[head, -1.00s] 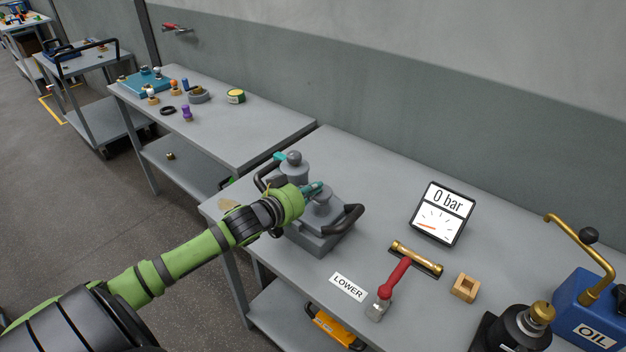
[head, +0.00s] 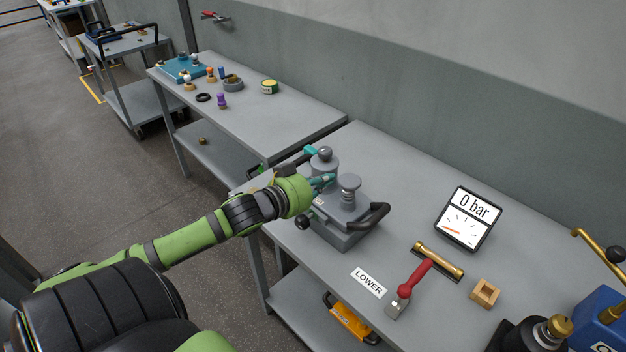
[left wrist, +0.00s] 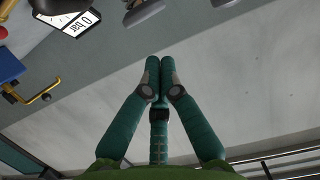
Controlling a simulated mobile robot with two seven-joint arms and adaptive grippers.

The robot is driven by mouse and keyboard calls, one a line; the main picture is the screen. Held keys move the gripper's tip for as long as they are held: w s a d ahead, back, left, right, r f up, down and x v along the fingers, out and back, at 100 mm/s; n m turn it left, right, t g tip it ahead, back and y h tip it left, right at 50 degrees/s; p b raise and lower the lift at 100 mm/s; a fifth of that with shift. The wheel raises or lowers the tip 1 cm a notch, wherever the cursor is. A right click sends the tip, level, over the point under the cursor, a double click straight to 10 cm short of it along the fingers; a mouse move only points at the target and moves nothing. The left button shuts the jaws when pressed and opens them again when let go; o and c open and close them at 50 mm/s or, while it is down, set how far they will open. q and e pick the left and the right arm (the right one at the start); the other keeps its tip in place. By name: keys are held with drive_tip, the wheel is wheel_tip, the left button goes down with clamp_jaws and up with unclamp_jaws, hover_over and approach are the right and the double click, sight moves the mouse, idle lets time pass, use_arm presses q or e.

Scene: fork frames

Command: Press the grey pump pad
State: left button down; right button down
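The grey pump (head: 340,237) stands on the near bench. A round grey pad (head: 349,182) on a short stem rises from its top, beside a taller grey cylinder with a ball knob (head: 325,153). My left gripper (head: 327,179) is just left of the pad, between it and the cylinder in the picture; whether it touches either is unclear. In the left wrist view its teal fingers (left wrist: 159,75) are together at the tips with nothing between them. The gauge (head: 468,218) reads 0 bar; it also shows in the left wrist view (left wrist: 75,18). My right gripper is out of view.
A black handle (head: 368,219) curves along the pump's right side. A red-handled lever (head: 417,278), a LOWER label (head: 368,282), a wooden block (head: 485,293) and a blue oil can (head: 603,318) sit further right. Bare bench top lies between pump and gauge.

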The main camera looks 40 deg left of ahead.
use_arm(q)
drive_tip(key=shift+v, duration=1.9)
drive_tip(key=s+d+f+g+y, duration=0.1)
drive_tip(key=s+d+f+g, duration=0.15)
drive_tip(key=f, duration=0.35)
drive_tip(key=s+d+f+g+y, duration=0.1)
drive_tip(key=s+d+f+g, duration=0.1)
drive_tip(key=s+f, duration=0.3)
drive_tip(key=s+d+f+m+g+h, duration=0.1)
drive_tip(key=s+d+f+g, duration=0.65)
drive_tip(key=s+d, duration=0.55)
wheel_tip(320, 180, down, 26)
drive_tip(key=s+g+b, duration=0.1)
drive_tip(key=s+b, duration=0.2)
drive_tip(key=s+a+f+g+b, duration=0.1)
drive_tip(key=s+a+f, duration=0.1)
drive_tip(key=s+f, duration=1.2)
drive_tip(key=shift+s+a+f+m, duration=0.3)
drive_tip(key=shift+s+a+f, duration=0.1)
drive_tip(key=shift+s, duration=0.1)
